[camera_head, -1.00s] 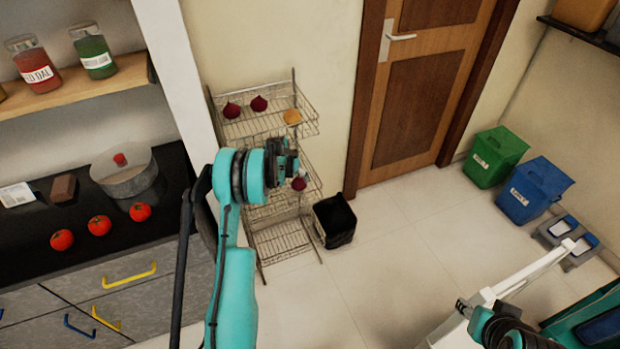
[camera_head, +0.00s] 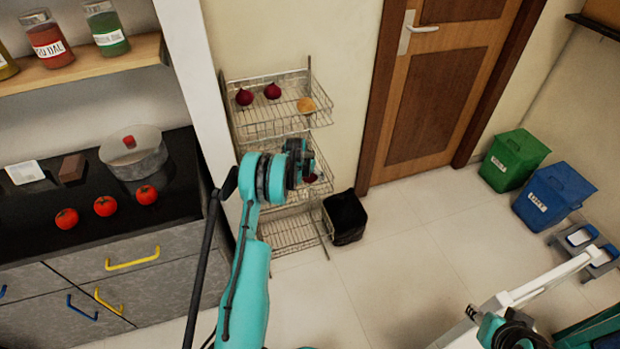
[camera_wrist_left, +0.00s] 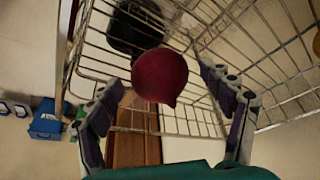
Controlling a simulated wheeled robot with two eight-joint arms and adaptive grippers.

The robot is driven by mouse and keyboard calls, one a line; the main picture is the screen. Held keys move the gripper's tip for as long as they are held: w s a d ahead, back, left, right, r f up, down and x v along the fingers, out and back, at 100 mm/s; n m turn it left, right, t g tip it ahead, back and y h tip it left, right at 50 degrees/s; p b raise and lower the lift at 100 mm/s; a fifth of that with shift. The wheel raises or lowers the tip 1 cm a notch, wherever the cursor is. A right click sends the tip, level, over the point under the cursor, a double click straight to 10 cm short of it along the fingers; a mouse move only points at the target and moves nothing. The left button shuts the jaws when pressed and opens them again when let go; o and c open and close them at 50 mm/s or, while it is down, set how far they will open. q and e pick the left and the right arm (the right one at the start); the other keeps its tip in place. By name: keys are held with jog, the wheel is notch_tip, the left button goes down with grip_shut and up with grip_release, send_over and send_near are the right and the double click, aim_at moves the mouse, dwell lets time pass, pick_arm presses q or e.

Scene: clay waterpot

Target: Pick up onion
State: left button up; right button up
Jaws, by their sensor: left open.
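A dark red onion (camera_head: 311,178) lies in the middle basket of the wire rack (camera_head: 290,232), partly hidden by my left gripper (camera_head: 303,163) in the head view. In the left wrist view the onion (camera_wrist_left: 160,75) is in the middle of the picture, between the two spread fingers of my left gripper (camera_wrist_left: 160,88). The left gripper is open and holds nothing. Two more red onions (camera_head: 244,97) (camera_head: 272,91) and a yellowish onion (camera_head: 306,105) lie in the top basket. Part of my right arm shows at the lower right; its jaw state is unclear.
Wire bars of the rack surround the onion. A black bin (camera_head: 345,218) stands right of the rack. A counter (camera_head: 30,222) with tomatoes (camera_head: 105,206) and a pot (camera_head: 135,155) is at left. Green (camera_head: 513,160) and blue (camera_head: 552,195) bins stand at right. The middle floor is clear.

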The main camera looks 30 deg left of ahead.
pick_arm(q)
jog(key=c, duration=1.3)
jog(key=shift+r, duration=0.1)
